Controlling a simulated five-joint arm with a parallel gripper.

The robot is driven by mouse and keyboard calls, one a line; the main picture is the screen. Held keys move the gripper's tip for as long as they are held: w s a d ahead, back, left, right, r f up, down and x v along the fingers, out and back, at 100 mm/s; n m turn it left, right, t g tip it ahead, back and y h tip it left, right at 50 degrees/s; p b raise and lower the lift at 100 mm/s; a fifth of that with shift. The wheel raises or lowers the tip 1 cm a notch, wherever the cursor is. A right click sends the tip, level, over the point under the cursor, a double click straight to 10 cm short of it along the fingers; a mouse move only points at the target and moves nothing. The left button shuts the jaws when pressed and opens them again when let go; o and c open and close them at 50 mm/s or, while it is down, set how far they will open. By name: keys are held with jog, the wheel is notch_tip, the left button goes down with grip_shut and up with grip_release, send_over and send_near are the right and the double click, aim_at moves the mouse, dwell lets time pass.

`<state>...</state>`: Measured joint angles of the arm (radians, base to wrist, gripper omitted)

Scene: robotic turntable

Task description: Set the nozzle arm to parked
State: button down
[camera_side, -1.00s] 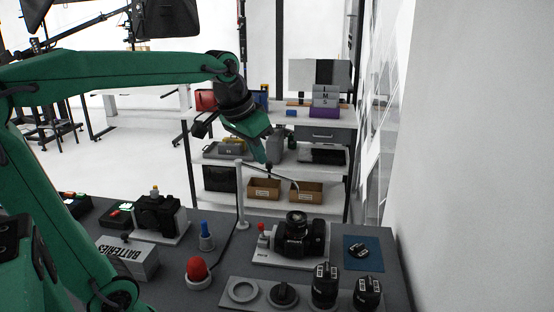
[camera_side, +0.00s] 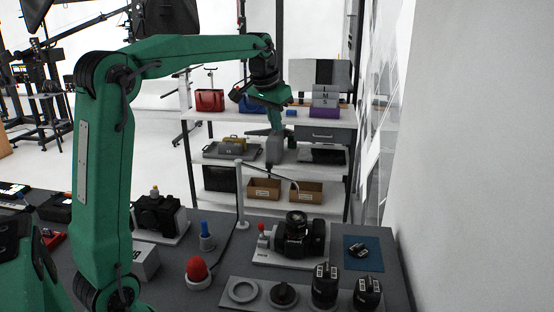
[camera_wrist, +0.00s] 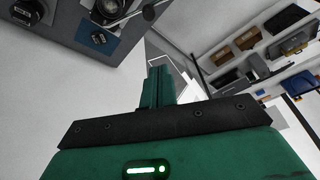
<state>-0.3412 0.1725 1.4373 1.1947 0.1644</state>
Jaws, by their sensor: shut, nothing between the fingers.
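The nozzle arm (camera_side: 270,172) is a thin pale arm on a white upright post (camera_side: 240,205) at the back of the bench. It reaches right from the top of the post, and its tip hangs above the black camera (camera_side: 296,238) on a white plate. My gripper (camera_side: 276,130) is shut and empty, high above and behind the nozzle arm, apart from it. In the wrist view my gripper (camera_wrist: 158,75) points away from the bench, its green fingers together. A thin rod, likely part of the nozzle arm (camera_wrist: 135,17), shows at the top edge there.
A red dome (camera_side: 197,269), a blue-topped peg (camera_side: 206,236) and a second camera (camera_side: 157,215) stand left of the post. Several round caps line the front. A blue mat (camera_side: 375,262) lies right. Shelves stand behind the bench; the air around my gripper is clear.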

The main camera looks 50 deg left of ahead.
aim_at(265, 172)
jog(key=shift+w+a, duration=0.1)
jog(key=shift+a, duration=0.05)
jog(key=shift+f, duration=0.1)
notch_tip(265, 172, down, 9)
jog(key=shift+s+f, duration=0.2)
jog(key=shift+s, duration=0.15)
dwell(1.1)
jog(key=shift+s, duration=0.2)
dwell(0.4)
